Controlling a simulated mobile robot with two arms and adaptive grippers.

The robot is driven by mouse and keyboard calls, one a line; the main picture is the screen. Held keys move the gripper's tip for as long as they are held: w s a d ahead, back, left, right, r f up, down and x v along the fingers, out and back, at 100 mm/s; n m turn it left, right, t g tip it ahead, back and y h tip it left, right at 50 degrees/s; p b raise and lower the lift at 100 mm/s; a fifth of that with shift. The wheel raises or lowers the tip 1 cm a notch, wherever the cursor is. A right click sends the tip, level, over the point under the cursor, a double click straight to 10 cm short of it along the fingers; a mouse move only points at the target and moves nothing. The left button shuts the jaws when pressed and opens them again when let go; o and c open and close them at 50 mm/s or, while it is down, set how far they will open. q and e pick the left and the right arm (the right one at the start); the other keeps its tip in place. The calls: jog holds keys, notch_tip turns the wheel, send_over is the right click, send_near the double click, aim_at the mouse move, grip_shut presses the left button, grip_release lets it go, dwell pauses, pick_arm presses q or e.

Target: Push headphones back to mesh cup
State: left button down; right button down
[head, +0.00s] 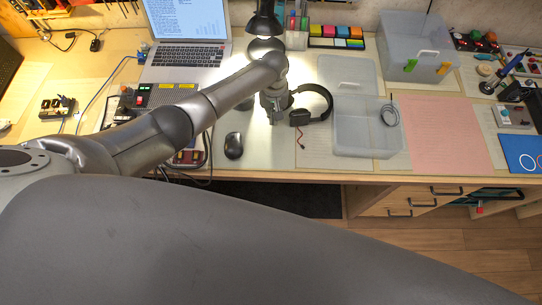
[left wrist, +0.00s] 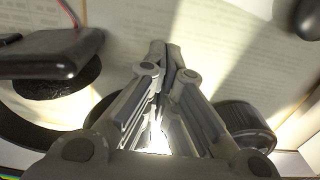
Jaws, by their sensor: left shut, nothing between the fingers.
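The black headphones (head: 318,97) lie on the desk mat, with a red cable trailing toward the front edge. The mesh cup (head: 296,40) stands behind them with pens in it. My left gripper (head: 274,119) points down just left of the headphones. In the left wrist view my left gripper (left wrist: 165,50) is shut and empty. Part of the headphones (left wrist: 50,55) shows at the left of that view, beside the fingers. I cannot tell if they touch. My right gripper is not in view.
A mouse (head: 233,146) lies left of the gripper. A dark round object (left wrist: 245,125) is beside the fingers in the wrist view. A clear tray (head: 355,145) sits right of the headphones. A lamp (head: 264,22) and a laptop (head: 188,55) stand behind.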

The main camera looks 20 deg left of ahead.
pick_arm(q)
jog(key=shift+s, duration=0.1)
jog(key=shift+s+r, duration=0.1)
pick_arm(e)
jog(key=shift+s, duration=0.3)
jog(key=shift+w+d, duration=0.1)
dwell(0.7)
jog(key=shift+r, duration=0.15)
